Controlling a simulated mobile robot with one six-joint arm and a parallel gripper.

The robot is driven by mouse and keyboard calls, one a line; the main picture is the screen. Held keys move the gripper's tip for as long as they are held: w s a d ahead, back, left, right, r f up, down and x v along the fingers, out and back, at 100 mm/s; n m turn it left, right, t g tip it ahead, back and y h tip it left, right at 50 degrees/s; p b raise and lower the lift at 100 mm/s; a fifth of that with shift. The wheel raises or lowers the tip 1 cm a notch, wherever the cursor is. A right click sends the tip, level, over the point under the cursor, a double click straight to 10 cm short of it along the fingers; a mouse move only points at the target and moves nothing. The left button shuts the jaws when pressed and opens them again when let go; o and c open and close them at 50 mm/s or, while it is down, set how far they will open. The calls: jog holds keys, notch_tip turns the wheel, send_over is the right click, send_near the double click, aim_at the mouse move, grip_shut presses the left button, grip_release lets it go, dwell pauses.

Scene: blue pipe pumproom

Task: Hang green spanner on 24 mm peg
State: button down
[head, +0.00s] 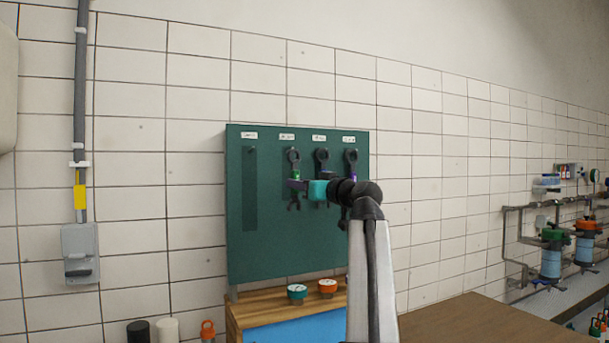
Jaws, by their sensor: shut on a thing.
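The green spanner (296,174) is dark with a green band. It is upright in front of the dark green tool board (270,240), below the second label from the left. My gripper (297,185) is shut on its shank just below the green band. Its ring end is above the jaws and its open end below. I cannot tell whether the ring is around a peg or just in front of it. A bare peg (251,150) stands above a spanner-shaped shadow at the far left. The labels are too small to read.
Two more spanners hang to the right, a dark one (321,158) and one with a purple band (353,172). My arm partly hides them. A wooden bench (237,312) below holds a teal-topped gauge (297,291) and an orange one (327,287). A grey switch box (80,252) is on the left wall.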

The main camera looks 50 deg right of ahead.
jog(key=shift+s+d+r, duration=0.25)
jog(key=shift+s+r, duration=0.35)
jog(key=shift+r, duration=0.2)
jog(key=shift+s+d+r, duration=0.2)
jog(key=shift+s+r, duration=0.35)
jog(key=shift+r, duration=0.2)
jog(key=shift+w+d, duration=0.1)
jog(key=shift+w, duration=0.1)
jog(key=shift+w+d+f+p, duration=0.15)
jog(key=shift+w+d+p, duration=0.25)
jog(key=shift+w, duration=0.9)
jog(key=shift+w+d+f+p, duration=0.15)
jog(key=shift+w+d, duration=0.5)
jog(key=shift+w, duration=0.65)
jog(key=shift+w+d+f+p, duration=0.1)
jog(key=shift+w+d+p, duration=0.35)
jog(key=shift+w, duration=0.85)
jog(key=shift+w+d+f+b, duration=0.25)
jog(key=shift+w+f+b, duration=0.25)
jog(key=shift+b, duration=0.65)
jog(key=c, duration=1.5)
grip_release()
jog(key=shift+c, duration=0.2)
jog(key=s+a+f+b, duration=0.1)
jog(key=s+b, duration=0.2)
jog(key=s, duration=1)
jog(key=shift+s+a, duration=0.3)
jog(key=shift+s, duration=0.05)
